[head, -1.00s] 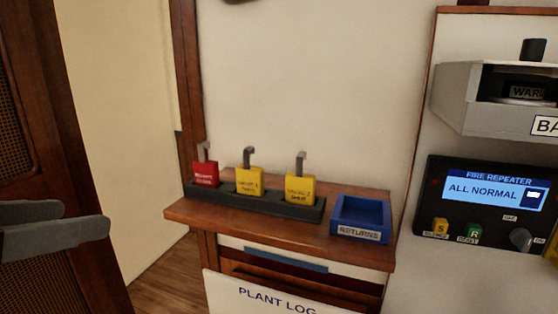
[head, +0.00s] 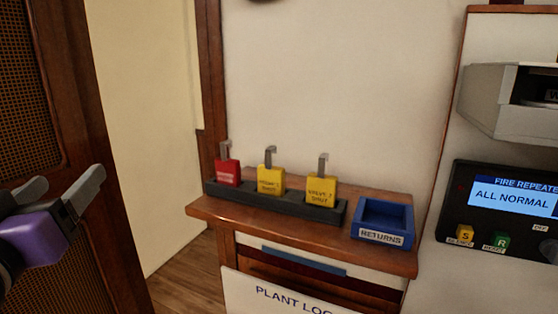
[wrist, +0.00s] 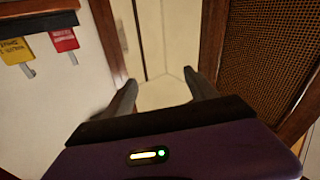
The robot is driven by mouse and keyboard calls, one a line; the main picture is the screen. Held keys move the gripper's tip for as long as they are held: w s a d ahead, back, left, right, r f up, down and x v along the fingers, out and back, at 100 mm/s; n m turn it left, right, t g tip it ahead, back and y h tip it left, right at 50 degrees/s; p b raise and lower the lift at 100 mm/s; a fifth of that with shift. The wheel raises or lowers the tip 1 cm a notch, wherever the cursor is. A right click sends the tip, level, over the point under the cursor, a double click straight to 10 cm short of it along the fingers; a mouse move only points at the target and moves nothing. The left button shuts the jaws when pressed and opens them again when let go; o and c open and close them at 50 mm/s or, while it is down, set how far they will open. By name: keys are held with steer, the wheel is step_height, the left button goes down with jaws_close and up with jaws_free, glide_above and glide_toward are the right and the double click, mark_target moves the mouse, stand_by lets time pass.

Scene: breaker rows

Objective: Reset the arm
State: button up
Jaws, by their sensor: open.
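My gripper (head: 62,192) is at the left edge of the head view, in front of a dark wooden door with a woven panel. Its two grey fingers are apart with nothing between them. In the wrist view my gripper (wrist: 160,85) also shows open and empty, pointing toward a pale gap between wooden frames. It is well to the left of the shelf and touches nothing that I can see.
A blue RETURNS tray (head: 385,220) is empty. A fire repeater panel (head: 505,205) reads ALL NORMAL. The wooden door (head: 85,120) stands close behind my gripper.

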steer(key=s+d+f+n+y, duration=0.2)
steer(key=d+f+n+y, duration=0.1)
steer(key=d+f, duration=0.95)
steer(key=s+d+f+n+y, duration=0.2)
steer(key=d+f+y, duration=0.1)
steer(key=d+f, duration=0.9)
steer(key=s+d+f+m+g+h, duration=0.1)
steer(key=s+d+f+m+h, duration=0.2)
steer(key=s+d, duration=0.5)
steer(key=s+d+f+m+g+h, duration=0.1)
steer(key=s+d+f+m+h, duration=0.2)
steer(key=s+d, duration=0.6)
steer(key=s+d+f+m+g+h, duration=0.1)
steer(key=s+d+f+m+h, duration=0.2)
steer(key=s+d, duration=0.6)
step_height(320, 180, down, 3)
steer(key=shift+d+r+m+h, duration=0.15)
steer(key=shift+d+m+h, duration=0.35)
steer(key=shift+h, duration=0.6)
steer(key=shift+s, duration=0.1)
steer(key=shift+c, duration=0.2)
